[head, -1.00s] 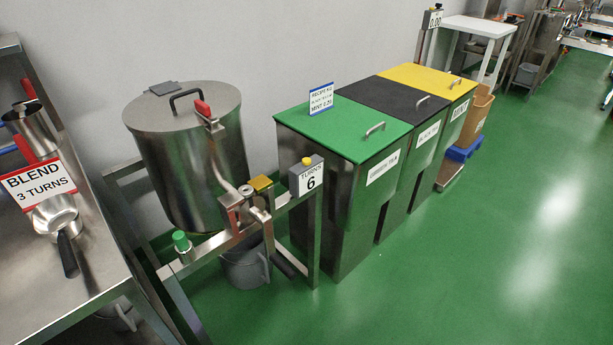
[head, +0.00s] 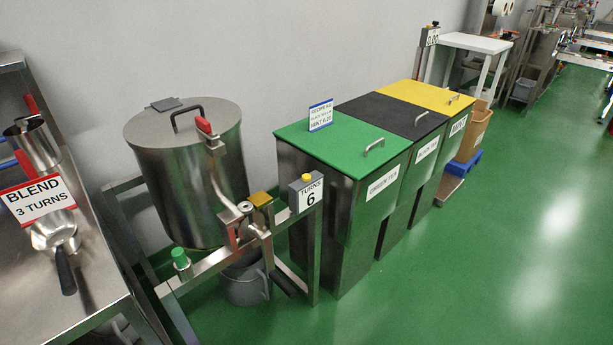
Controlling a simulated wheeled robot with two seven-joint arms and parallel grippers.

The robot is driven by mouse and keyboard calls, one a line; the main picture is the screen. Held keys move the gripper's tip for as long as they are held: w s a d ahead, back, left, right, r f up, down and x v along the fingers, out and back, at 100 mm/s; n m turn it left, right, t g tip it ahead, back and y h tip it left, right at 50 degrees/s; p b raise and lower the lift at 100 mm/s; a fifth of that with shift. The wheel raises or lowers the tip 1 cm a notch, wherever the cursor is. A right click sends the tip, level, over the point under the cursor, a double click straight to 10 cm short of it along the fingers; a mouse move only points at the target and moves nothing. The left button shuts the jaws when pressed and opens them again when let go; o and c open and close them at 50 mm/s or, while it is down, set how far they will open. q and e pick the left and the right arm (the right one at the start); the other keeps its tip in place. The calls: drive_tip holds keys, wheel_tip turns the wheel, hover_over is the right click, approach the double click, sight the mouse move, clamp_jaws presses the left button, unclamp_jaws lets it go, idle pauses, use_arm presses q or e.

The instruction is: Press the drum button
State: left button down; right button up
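The steel drum (head: 190,180) with its flat lid and black handle hangs in a metal frame (head: 205,267). A green push button (head: 181,257) sits on a small post at the front left of this frame. A grey counter box (head: 307,196) reads "TURNS 6" and has a yellow button (head: 306,178) on top. I cannot tell from any label which of the two is the drum button. Neither of my grippers is in view.
A steel table (head: 70,275) with a "BLEND 3 TURNS" sign (head: 38,201) and scoops stands at the left. Green (head: 340,140), black (head: 405,115) and yellow (head: 430,94) lidded bins stand right of the drum. A grey bucket (head: 245,283) is under the frame. Green floor at the right is clear.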

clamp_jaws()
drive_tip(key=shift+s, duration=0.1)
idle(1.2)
